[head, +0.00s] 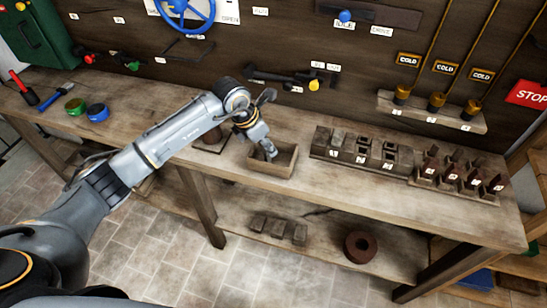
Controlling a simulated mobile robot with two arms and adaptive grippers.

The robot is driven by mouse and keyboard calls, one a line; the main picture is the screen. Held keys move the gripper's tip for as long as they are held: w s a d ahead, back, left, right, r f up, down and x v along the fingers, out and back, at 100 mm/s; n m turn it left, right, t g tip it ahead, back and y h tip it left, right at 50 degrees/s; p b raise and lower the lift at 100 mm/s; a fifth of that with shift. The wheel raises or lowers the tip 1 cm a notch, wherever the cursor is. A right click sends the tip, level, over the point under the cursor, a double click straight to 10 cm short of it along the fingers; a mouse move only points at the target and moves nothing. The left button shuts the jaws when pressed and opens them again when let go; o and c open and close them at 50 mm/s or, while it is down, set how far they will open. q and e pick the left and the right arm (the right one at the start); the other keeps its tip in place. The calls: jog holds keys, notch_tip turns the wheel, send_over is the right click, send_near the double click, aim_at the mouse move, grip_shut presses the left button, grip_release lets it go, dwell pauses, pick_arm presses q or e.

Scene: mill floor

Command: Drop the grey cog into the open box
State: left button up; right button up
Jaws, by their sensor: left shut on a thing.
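The open box (272,171) is a small wooden box standing on the workbench near the middle of the picture. My left gripper (269,151) reaches down over the box, with its fingertips at about the level of the opening. It is shut on a small grey thing, the grey cog as far as I can tell. The cog is mostly hidden by the fingers, and its teeth cannot be made out. My right gripper is not in view.
A row of dark blocks (357,149) stands right of the box on the workbench (325,190). Green and blue round tins (97,112) are at the left. Cold-labelled rods hang at the back right. A brown ring (360,246) lies on the lower shelf.

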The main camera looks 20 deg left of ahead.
pick_arm(q)
jog(key=o, duration=1.1)
jog(key=v, duration=1.2)
jog(key=shift+d, duration=0.15)
